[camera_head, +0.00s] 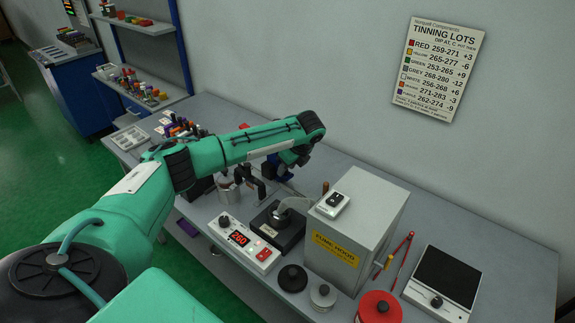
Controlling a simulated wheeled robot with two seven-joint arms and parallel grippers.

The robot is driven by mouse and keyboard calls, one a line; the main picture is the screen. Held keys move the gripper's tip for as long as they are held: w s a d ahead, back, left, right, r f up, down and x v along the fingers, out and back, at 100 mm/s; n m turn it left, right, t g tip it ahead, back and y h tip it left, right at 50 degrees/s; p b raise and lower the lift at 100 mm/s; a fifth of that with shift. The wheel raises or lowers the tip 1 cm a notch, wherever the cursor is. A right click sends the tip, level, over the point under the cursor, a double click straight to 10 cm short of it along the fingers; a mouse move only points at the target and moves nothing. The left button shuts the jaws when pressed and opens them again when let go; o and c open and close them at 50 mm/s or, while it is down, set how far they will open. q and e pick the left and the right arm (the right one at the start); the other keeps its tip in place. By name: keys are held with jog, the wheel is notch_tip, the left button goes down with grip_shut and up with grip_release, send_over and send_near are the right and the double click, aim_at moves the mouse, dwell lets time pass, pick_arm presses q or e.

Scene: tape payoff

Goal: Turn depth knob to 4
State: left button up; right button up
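My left arm reaches across the bench from the left. Its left gripper (288,160) is small and dark behind the wrist, above the back of the bench; its fingers are not clear. A white control box (245,246) with a red display reading 280 has a dark round knob (224,221) at its left end. My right gripper is out of view.
A grey fume hood (352,228) stands right of a black pot unit (277,228). A tinning lots chart (437,68) hangs on the wall. The bench's right end is clear.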

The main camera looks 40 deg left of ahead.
pick_arm(q)
jog(key=shift+f, duration=0.15)
jog(key=shift+c, duration=0.5)
grip_shut()
